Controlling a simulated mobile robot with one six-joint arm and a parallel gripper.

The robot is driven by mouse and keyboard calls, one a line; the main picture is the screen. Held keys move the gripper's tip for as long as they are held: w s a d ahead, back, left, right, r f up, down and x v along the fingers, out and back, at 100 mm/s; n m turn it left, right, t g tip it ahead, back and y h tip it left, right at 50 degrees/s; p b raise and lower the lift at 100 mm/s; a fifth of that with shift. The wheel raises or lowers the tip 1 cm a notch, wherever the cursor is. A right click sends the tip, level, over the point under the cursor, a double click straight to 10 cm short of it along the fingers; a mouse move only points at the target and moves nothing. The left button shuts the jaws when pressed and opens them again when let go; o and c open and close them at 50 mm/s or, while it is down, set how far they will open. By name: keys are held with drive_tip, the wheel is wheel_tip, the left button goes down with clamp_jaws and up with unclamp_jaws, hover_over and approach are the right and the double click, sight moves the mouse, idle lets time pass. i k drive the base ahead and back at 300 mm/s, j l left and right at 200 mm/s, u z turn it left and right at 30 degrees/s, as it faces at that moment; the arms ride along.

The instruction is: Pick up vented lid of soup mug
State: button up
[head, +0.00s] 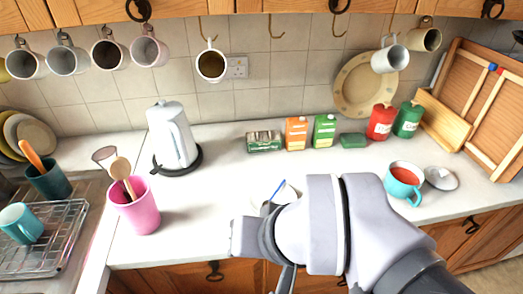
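A teal mug (403,186) with red soup in it stands upright and uncovered on the right part of the counter. A round grey lid (442,178) with a small raised middle lies on the counter just right of the mug; its vent is too small to make out. My gripper (285,280) is low in the middle of the picture, at the front edge of the counter, well left of the mug and lid. My arm hides most of it, so its fingers cannot be read. I see nothing held.
A kettle (172,135), a pink utensil pot (137,208) and a drying rack (45,245) stand to the left. Boxes (296,133) and red and green canisters (381,121) line the back wall. Mugs hang above. A small white and blue item (276,190) is partly behind my arm.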

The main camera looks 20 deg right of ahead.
sight(440, 178)
drive_tip(key=l+z, duration=0.1)
drive_tip(key=z, duration=0.3)
drive_tip(key=k+l+z, duration=0.1)
drive_tip(key=z, duration=0.25)
drive_tip(key=l+z, duration=0.25)
drive_tip(key=z, duration=0.15)
drive_tip(key=l+z, duration=0.15)
drive_tip(key=z, duration=0.2)
